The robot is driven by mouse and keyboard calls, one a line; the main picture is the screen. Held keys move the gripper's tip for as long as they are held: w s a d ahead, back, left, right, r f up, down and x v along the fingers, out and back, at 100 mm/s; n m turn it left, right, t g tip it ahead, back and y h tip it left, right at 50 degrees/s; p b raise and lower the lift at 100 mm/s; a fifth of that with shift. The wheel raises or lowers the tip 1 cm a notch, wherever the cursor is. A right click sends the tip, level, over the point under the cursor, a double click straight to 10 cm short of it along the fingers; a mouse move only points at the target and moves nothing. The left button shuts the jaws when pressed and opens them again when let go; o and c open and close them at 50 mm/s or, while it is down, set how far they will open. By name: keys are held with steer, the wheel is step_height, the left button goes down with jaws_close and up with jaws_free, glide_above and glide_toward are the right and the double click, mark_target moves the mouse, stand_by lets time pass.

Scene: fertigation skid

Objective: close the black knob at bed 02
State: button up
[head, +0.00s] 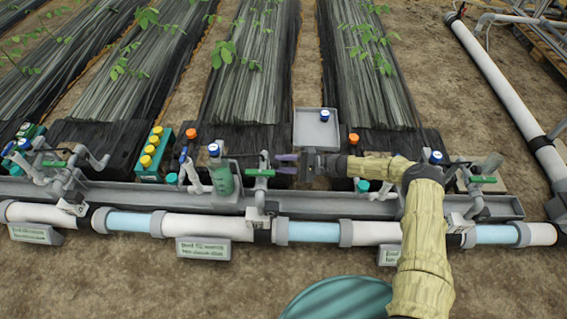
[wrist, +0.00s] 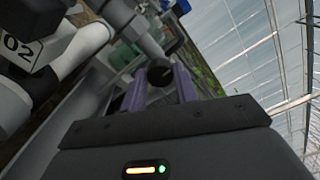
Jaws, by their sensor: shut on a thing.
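The black knob (wrist: 159,73) shows in the wrist view between the tips of my gripper's two purple fingers. My gripper (wrist: 161,86) is shut on it. In the head view my gripper (head: 280,163) reaches left from the arm, its fingertips at a small dark part, the black knob (head: 264,159), above a valve with a green lever (head: 258,172). A white part marked 02 (wrist: 22,50) shows at the left of the wrist view. The knob's turn angle cannot be told.
A bed sign (head: 203,248) stands in front of the white and blue pipe. A green bottle (head: 222,180) and blue-capped parts are close left of the valve. A grey tray (head: 316,129) lies behind my gripper. A grey trough (head: 340,208) runs along the row.

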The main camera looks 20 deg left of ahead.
steer(key=shift+w+m, duration=0.1)
steer(key=shift+m, duration=0.4)
steer(key=o, duration=1)
steer(key=shift+c, duration=0.2)
steer(key=shift+d, duration=0.1)
steer(key=p+v, duration=0.2)
steer(key=v, duration=0.5)
steer(key=shift+d+p, duration=0.15)
steer(key=shift+p, duration=0.15)
